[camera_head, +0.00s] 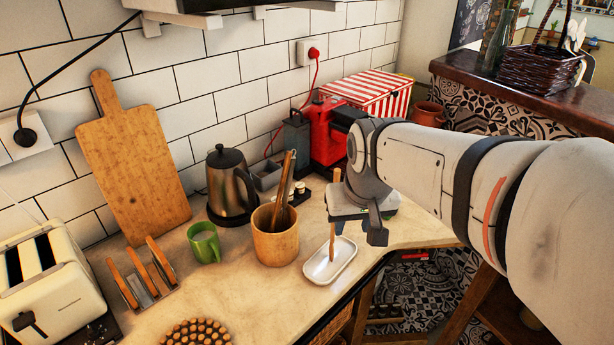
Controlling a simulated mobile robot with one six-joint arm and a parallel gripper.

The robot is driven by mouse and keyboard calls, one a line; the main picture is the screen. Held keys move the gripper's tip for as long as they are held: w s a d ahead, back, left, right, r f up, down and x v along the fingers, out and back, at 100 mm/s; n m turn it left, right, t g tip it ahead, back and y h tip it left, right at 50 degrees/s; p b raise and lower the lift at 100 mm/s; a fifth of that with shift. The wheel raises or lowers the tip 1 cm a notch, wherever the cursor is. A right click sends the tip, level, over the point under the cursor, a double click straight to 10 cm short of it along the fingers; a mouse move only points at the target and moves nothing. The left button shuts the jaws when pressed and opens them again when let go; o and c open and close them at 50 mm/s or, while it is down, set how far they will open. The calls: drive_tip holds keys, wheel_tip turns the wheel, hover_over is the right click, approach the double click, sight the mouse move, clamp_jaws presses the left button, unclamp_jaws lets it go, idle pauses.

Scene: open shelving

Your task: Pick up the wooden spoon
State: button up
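A thin wooden stick, which looks like the spoon's handle (332,243), stands nearly upright over a white dish (318,269) on the counter. Its lower end is at the dish; I cannot tell whether it touches. A brown tip shows above my gripper, and the middle is hidden by it. My gripper (357,226) points down right at the handle, with one dark finger to the right of it. I cannot tell whether the fingers are closed on it. Other wooden utensils (284,184) stand in a wooden pot (275,243) to the left.
A kettle (231,188), green mug (204,245), toast rack (143,281) and toaster (48,281) stand left. A cutting board (133,160) leans on the wall. A red canister (325,132) and striped box (371,94) stand behind my arm. The counter's front edge is near the dish.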

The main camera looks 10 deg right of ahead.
wheel_tip(320, 180, up, 6)
drive_tip(key=p, duration=0.2)
hover_over(337, 179)
drive_tip(key=s, duration=0.3)
drive_tip(key=shift+w+a+t, duration=0.2)
drive_tip(key=shift+w+t, duration=0.2)
drive_tip(key=p+x, duration=0.1)
drive_tip(key=x, duration=0.6)
drive_tip(key=shift+w+d+f, duration=0.15)
drive_tip(key=shift+d+f, duration=0.05)
clamp_jaws()
